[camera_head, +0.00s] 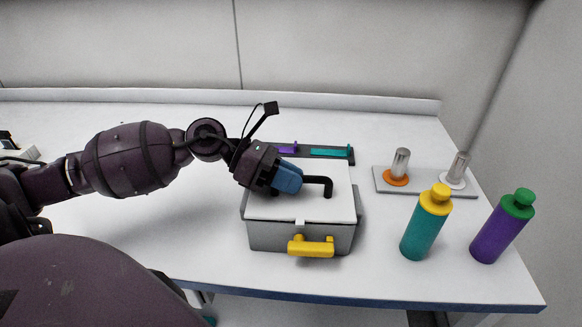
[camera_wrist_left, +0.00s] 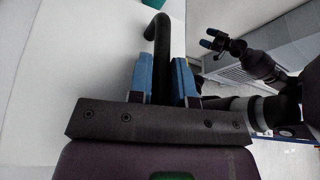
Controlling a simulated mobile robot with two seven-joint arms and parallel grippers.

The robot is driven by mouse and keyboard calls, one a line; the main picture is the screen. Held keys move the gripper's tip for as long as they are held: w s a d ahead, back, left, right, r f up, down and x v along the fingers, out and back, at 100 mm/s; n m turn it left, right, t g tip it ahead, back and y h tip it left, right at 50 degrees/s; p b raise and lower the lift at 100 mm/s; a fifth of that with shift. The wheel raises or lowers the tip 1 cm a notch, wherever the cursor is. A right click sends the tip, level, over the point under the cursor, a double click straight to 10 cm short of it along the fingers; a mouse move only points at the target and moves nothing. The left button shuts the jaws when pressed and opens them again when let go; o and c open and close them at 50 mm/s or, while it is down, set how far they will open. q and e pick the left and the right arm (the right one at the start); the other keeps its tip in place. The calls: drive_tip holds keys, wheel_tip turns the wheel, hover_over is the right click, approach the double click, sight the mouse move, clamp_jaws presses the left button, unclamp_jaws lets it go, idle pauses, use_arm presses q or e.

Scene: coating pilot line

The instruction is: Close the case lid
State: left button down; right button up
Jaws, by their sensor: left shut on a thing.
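The case (camera_head: 270,237) is a grey box on the white table, with a yellow handle (camera_head: 311,247) on its front. Its white lid (camera_head: 270,208) lies over the top and looks about level. Whether a small gap remains under it cannot be told. A black bent handle (camera_head: 328,188) stands on the lid. My left gripper (camera_head: 300,181) is shut on this handle. In the left wrist view the black handle (camera_wrist_left: 161,50) rises between its blue fingers. My right gripper (camera_wrist_left: 211,38) shows small in that view, its blue fingers apart and away from the case.
A dark tray (camera_head: 335,153) with purple and teal pieces lies behind the case. To the right stand a grey plate (camera_head: 425,184) with two metal posts, a teal bottle (camera_head: 424,232) with a yellow cap and a purple bottle (camera_head: 496,236) with a green cap. The table's front left is clear.

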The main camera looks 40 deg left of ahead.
use_arm(q)
drive_tip(key=shift+s+f, duration=0.2)
drive_tip(key=shift+f, duration=0.25)
drive_tip(key=c, duration=1.1)
unclamp_jaws()
drive_tip(key=shift+r, duration=0.1)
drive_tip(key=shift+r, duration=0.1)
drive_tip(key=shift+a, duration=0.2)
drive_tip(key=p+v, duration=0.1)
drive_tip(key=v, duration=0.9)
drive_tip(key=shift+s+a+r, duration=0.1)
